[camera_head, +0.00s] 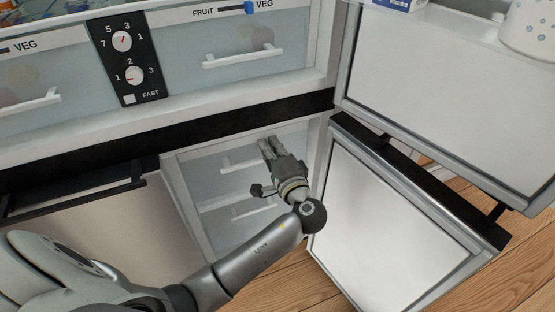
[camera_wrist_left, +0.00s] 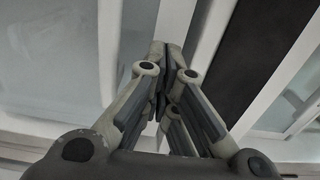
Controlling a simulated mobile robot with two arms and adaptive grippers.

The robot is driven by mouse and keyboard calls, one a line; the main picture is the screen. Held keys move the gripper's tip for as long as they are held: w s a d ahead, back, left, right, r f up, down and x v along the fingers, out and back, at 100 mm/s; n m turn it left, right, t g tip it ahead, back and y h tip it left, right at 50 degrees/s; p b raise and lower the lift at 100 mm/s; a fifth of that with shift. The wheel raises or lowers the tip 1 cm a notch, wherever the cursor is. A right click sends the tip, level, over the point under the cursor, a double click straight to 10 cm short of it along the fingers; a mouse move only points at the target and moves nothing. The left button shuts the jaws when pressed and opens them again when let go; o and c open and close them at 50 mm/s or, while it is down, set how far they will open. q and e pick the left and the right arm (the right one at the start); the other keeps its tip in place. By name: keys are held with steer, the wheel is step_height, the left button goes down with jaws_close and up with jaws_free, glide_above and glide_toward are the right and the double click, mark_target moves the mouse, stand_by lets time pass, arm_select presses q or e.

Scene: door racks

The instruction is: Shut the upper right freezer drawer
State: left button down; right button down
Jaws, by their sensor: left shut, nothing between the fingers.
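The upper right freezer drawer (camera_head: 208,159) has a pale front and a white bar handle (camera_head: 232,164). It sits at the top of the lower right compartment in the head view. I cannot tell how far out it stands. My left gripper (camera_head: 266,142) is shut and empty, in front of the drawer's right part, just right of the visible handle. It hides part of the front. In the left wrist view the fingertips (camera_wrist_left: 162,48) are together against a pale panel and a white edge; contact is unclear. My right gripper is not in view.
The lower right freezer door (camera_head: 385,225) stands open at the right. Above it the upper fridge door (camera_head: 450,90) is open too. The lower left door (camera_head: 110,235) looks shut, with a black handle (camera_head: 75,192). Veg and fruit drawers (camera_head: 215,70) are above. Wooden floor shows below.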

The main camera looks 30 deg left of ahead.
mark_target(264, 135)
arm_select(q)
steer(key=shift+w+a, duration=0.45)
steer(key=shift+a, duration=0.05)
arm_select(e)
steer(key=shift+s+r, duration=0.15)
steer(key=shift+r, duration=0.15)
arm_select(q)
steer(key=x, duration=0.4)
steer(key=shift+w+a+r+b, duration=0.1)
steer(key=shift+w+a+b, duration=0.1)
steer(key=shift+a+b, duration=0.1)
steer(key=shift+s+d+r, duration=0.1)
steer(key=shift+r, duration=0.05)
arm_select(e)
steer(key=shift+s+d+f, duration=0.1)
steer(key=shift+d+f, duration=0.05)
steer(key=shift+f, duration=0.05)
